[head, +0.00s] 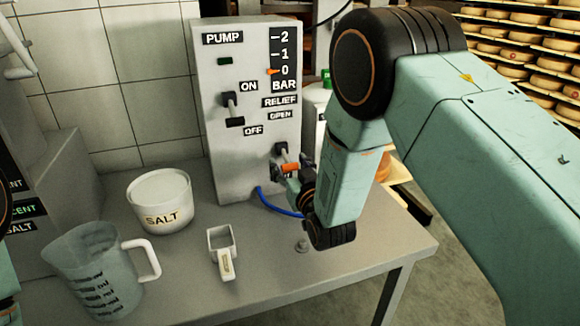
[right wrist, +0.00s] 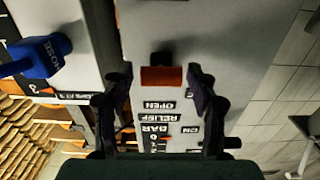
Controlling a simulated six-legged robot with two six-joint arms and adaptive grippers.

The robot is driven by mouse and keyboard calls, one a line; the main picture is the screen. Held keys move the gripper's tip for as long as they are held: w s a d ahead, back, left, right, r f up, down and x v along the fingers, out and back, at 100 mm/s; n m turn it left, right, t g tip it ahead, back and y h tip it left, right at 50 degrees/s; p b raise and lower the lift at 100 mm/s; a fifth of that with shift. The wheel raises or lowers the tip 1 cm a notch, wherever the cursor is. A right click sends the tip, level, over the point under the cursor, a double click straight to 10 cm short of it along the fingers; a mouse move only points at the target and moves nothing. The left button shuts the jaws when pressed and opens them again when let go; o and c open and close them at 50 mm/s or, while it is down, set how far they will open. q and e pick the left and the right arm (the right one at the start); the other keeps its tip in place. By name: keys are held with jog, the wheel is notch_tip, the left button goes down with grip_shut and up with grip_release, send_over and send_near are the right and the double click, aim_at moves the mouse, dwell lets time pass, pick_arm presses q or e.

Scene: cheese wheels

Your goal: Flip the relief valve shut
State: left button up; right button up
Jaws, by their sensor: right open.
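The relief valve (head: 290,168) is a small orange-and-dark lever low on the front of the grey pump box (head: 220,160), below the RELIEF and OPEN labels. In the right wrist view, which is turned upside down, the orange handle (right wrist: 162,77) lies crosswise between my fingertips. My right gripper (head: 298,177) is at the valve, partly hiding it. In the right wrist view my right gripper (right wrist: 162,84) is open, one finger on each side of the handle, with small gaps. My left gripper is not in view.
A salt tub (head: 160,203), a clear measuring jug (head: 95,275) and a small scoop (head: 222,250) stand on the grey table (head: 185,285), left of my right arm. A blue hose (head: 275,205) runs by the box's foot. The pressure pointer (head: 273,71) is near 0. Cheese shelves (head: 525,45) are behind.

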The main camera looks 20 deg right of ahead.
jog(key=shift+a, duration=0.1)
jog(key=shift+c, duration=0.9)
jog(key=c, duration=1)
jog(key=shift+w+f+t+b, duration=0.1)
jog(key=shift+f+t+b, duration=0.3)
jog(key=shift+b, duration=0.45)
jog(key=shift+w+f+t+b, duration=0.1)
jog(key=shift+t+b, duration=0.5)
jog(key=shift+b, duration=0.2)
jog(key=o, duration=1.2)
